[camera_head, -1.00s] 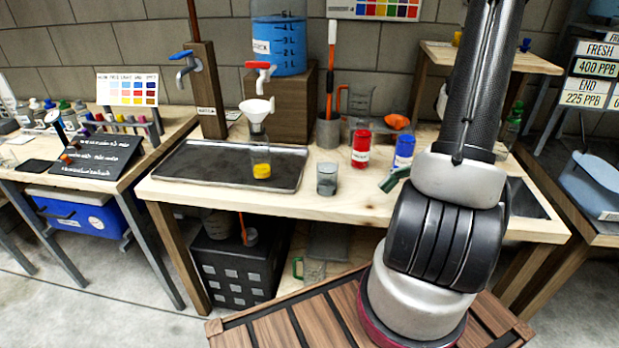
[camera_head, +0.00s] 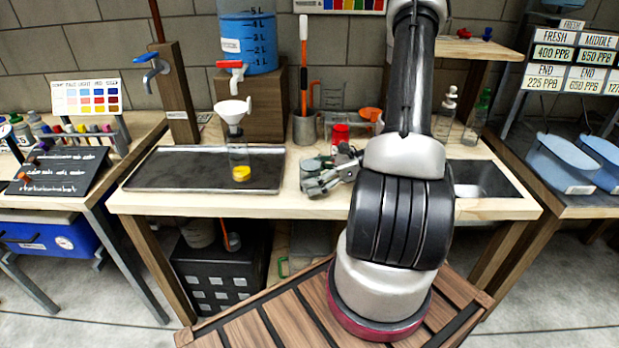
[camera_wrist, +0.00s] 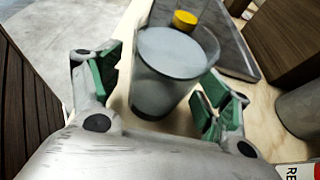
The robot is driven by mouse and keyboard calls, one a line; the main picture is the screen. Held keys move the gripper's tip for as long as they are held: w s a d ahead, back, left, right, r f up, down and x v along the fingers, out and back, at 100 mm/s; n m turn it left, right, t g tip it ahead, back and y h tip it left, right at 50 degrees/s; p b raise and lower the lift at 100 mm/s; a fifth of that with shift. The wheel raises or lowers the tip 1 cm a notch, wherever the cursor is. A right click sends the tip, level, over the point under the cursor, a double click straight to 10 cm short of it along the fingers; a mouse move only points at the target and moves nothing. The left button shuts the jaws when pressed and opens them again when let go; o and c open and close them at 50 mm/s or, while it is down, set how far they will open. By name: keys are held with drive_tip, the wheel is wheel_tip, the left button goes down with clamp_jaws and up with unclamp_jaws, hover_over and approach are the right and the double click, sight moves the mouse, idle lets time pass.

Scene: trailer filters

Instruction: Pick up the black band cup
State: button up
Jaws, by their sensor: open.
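A clear grey cup (camera_wrist: 165,92) stands upright on the wooden bench, large in the wrist view. My gripper (camera_wrist: 160,88) is open, with one green-padded finger on each side of the cup. Small gaps seem to remain, but I cannot tell whether either pad touches it.
The dark tray (camera_head: 160,172) holds a yellow-bottomed cylinder (camera_head: 240,168) under a white funnel (camera_head: 233,110). A red-capped bottle (camera_head: 340,134) and a grey pot with a brush (camera_head: 304,130) stand behind my gripper. A sink (camera_head: 475,180) is at the right.

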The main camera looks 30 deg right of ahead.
drive_tip(key=shift+w+a+f, duration=0.15)
drive_tip(key=shift+a, duration=0.15)
drive_tip(key=c, duration=1.3)
drive_tip(key=shift+r, duration=0.2)
wheel_tip(320, 180, up, 10)
drive_tip(key=shift+f, duration=0.25)
